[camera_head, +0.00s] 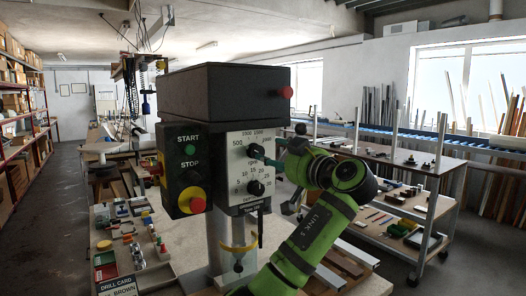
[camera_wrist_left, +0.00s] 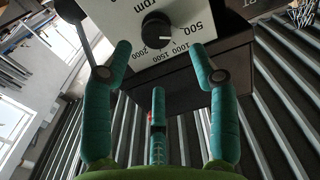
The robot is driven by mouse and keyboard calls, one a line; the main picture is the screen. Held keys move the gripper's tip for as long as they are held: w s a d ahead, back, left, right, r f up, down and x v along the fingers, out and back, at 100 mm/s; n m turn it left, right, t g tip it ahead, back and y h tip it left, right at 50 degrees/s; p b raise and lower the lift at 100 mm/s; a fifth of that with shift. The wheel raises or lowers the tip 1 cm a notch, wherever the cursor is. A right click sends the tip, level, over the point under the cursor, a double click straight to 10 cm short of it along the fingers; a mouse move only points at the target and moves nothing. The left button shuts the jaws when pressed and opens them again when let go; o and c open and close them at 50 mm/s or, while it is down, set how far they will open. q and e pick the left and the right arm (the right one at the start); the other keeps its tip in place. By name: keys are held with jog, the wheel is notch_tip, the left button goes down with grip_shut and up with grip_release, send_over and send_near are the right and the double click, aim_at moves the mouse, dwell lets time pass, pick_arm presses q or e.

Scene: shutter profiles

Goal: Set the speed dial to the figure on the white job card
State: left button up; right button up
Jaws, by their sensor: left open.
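The speed dial is a black knob (camera_head: 255,151) on the white panel of a dark machine head. It also shows in the wrist view (camera_wrist_left: 157,28), with printed figures around it including 500, 1000, 1500 and 2000. A pale mark on the knob is too small to read surely. My left gripper (camera_head: 280,149) is beside the panel at the dial's right. In the wrist view its teal fingers (camera_wrist_left: 160,68) are spread and empty, with the knob beyond them. A drill card (camera_head: 106,272) stands at the bottom left, cut off by the frame; I cannot make out a speed figure.
A second knob (camera_head: 256,188) with a 0 to 30 scale sits below the dial. A green START button (camera_head: 190,150) and a red stop button (camera_head: 197,205) are on the left side. A metal trolley (camera_head: 437,205) stands at the right.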

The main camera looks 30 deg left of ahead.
aim_at(260, 151)
pick_arm(q)
jog(key=p+x, duration=0.3)
jog(key=x, duration=0.2)
jog(key=shift+w+a, duration=0.1)
jog(key=shift+a, duration=0.1)
jog(key=shift+w+a, duration=0.1)
jog(key=shift+a, duration=0.2)
jog(key=shift+f, duration=0.1)
jog(key=shift+d, duration=0.1)
jog(key=c, duration=1.1)
